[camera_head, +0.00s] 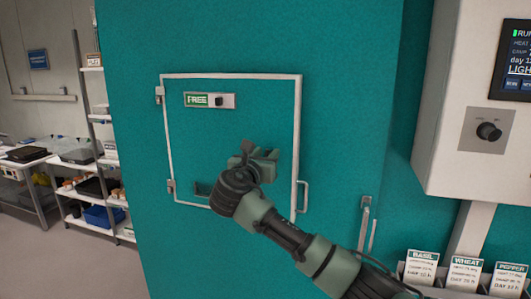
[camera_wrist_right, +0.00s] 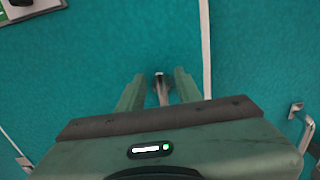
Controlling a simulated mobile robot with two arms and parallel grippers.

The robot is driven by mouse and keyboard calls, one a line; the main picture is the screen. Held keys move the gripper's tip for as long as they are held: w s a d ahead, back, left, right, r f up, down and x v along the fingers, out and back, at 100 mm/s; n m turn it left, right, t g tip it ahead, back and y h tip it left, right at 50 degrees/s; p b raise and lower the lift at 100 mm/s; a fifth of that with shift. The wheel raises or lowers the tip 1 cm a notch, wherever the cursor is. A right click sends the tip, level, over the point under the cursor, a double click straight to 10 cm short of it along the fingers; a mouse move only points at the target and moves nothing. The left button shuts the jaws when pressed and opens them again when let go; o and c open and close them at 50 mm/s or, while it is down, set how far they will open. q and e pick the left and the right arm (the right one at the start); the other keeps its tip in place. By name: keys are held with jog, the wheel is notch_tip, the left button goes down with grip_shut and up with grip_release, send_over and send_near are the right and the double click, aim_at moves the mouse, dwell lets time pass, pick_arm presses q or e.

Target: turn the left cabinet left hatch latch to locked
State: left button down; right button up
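The hatch (camera_head: 180,140) is a teal panel in a white frame on the teal cabinet (camera_head: 340,60), and it looks closed. A plate at its upper left reads FREE (camera_head: 197,100) and carries a small black knob (camera_head: 219,101). My right gripper (camera_head: 264,163) is in front of the hatch's lower right part. In the right wrist view its two fingers (camera_wrist_right: 158,92) stand apart, with a small metal latch (camera_wrist_right: 161,88) between them. Gaps show on both sides of the latch. In the head view the gripper largely hides the latch. My left gripper is not in view.
A pull handle (camera_head: 304,196) sits right of the hatch frame, and a long metal handle (camera_head: 364,220) is further right. A white control box (camera_head: 455,100) juts out at the right above seed cards (camera_head: 464,273). Shelves (camera_head: 97,130) stand at the left.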

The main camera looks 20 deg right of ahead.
grip_shut()
jog(key=shift+s+d+f+m+b, duration=0.15)
jog(key=shift+d+f+m+b, duration=0.15)
jog(key=shift+m+b, duration=2)
jog(key=shift+s+d+f+m+b, duration=0.3)
jog(key=shift+m+b, duration=0.55)
jog(key=shift+m, duration=2.85)
jog(key=shift+s+d+f+m+b, duration=0.1)
jog(key=shift+f+m+b, duration=0.3)
jog(key=shift+m+b, duration=1.9)
jog(key=shift+m+p, duration=0.65)
jog(key=shift+m, duration=0.15)
grip_release()
